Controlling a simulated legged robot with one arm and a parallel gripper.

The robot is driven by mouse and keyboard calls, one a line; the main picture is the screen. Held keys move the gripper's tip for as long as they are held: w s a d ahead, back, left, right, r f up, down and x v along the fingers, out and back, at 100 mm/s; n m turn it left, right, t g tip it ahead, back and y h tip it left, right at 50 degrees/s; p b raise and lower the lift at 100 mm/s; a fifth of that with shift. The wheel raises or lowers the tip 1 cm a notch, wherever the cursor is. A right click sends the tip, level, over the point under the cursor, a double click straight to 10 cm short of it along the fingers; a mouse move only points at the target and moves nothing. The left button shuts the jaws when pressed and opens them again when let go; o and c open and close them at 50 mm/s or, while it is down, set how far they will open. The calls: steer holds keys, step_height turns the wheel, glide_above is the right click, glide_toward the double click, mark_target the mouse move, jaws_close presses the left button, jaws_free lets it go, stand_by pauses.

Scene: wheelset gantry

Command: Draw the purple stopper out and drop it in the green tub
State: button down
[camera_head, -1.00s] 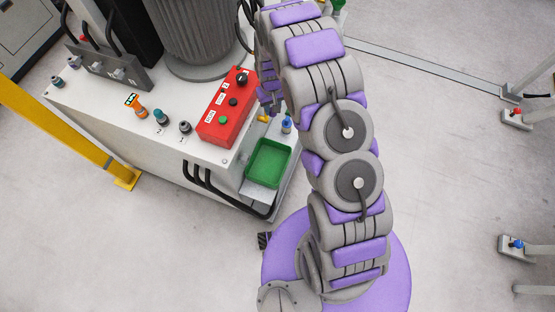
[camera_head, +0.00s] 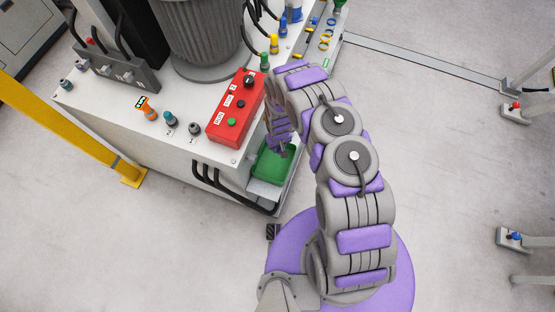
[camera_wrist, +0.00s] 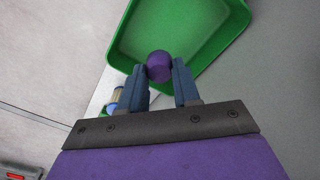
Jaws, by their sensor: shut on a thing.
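In the wrist view, my gripper (camera_wrist: 159,78) is shut on the round purple stopper (camera_wrist: 159,66), which sits between the two blue-grey fingertips. The stopper shows in front of the green tub (camera_wrist: 226,45), near the tub's lower edge in that view. The tub is shallow, and the part of its inside that shows looks empty. In the head view, my gripper (camera_head: 281,150) points down over the green tub (camera_head: 270,172), which stands on a ledge beside the white cabinet. The stopper cannot be made out in the head view. Its height above the tub floor is hard to tell.
A red control box (camera_head: 236,107) stands on the white cabinet left of my arm. A small blue-capped item (camera_wrist: 115,100) lies beside the tub. Black hoses (camera_head: 235,196) run along the cabinet's lower front.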

steer(key=shift+s+a+f+b, duration=0.1)
steer(key=shift+a+f+b, duration=0.1)
steer(key=shift+f+b, duration=0.55)
step_height(320, 180, down, 5)
steer(key=b, duration=0.3)
steer(key=shift+d+b, duration=0.1)
steer(key=shift+b, duration=0.25)
steer(key=shift+r, duration=0.1)
steer(key=c, duration=0.7)
jaws_free()
steer(key=shift+c, duration=0.2)
step_height(320, 180, up, 17)
steer(key=p, duration=0.4)
steer(key=shift+r, duration=0.15)
